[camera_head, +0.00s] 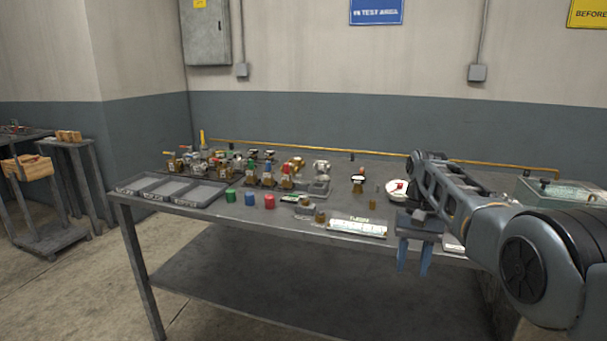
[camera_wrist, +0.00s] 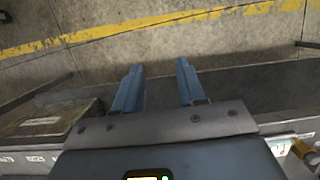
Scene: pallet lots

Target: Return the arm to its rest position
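My arm reaches in from the right in the head view, over the front right part of the grey table (camera_head: 200,209). My gripper (camera_head: 413,268) hangs downward just in front of the table's front edge. In the wrist view its two blue fingers (camera_wrist: 160,80) are spread apart with nothing between them. Below them are the dark lower part of the table and the concrete floor. My arm hides part of the table's right side.
The table carries a compartment tray (camera_head: 172,190), many small valve-like parts, green, blue and red caps, a white bowl (camera_head: 397,190) and a labelled strip (camera_head: 357,227). A clear box (camera_head: 562,192) stands at the right. A yellow floor line (camera_wrist: 130,28) crosses open floor.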

